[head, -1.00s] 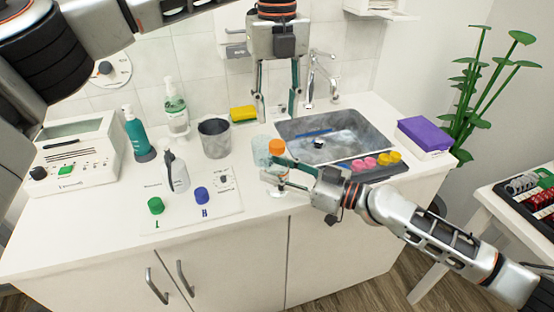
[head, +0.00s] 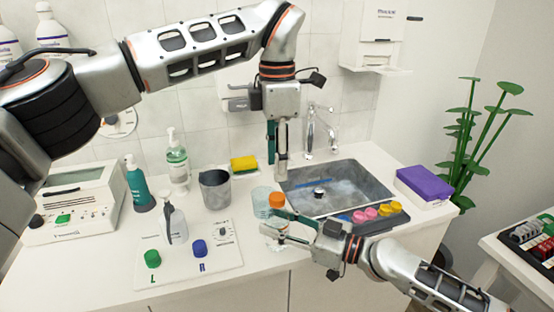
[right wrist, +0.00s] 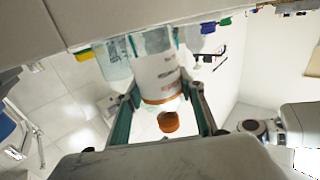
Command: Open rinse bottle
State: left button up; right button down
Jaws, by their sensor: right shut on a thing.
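The rinse bottle, a pale bottle with an orange cap (head: 277,199), stands upright near the sink's left front corner. My right gripper (head: 278,229) is shut around its body from the right. In the right wrist view the bottle (right wrist: 157,75) shows between the two fingers, with its orange cap (right wrist: 168,122) at the neck end. My left gripper (head: 277,168) points down above and behind the cap, apart from it. Its fingers lie nearly in line with the view, one behind the other, with a gap, and hold nothing.
A clear beaker (head: 261,203) stands close to the left of the bottle. The sink (head: 365,182) is behind right, with a tray of pink and yellow caps (head: 371,213) at its front. A grey cup (head: 215,189), a spray bottle (head: 172,222) and green (head: 152,259) and blue caps (head: 200,248) are left.

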aim_at(277, 196)
pick_arm(q)
jog(key=m, duration=0.3)
jog(key=shift+m, duration=0.3)
jog(key=m, duration=1.3)
jog(key=shift+m, duration=0.3)
jog(key=shift+f, duration=4)
grip_shut()
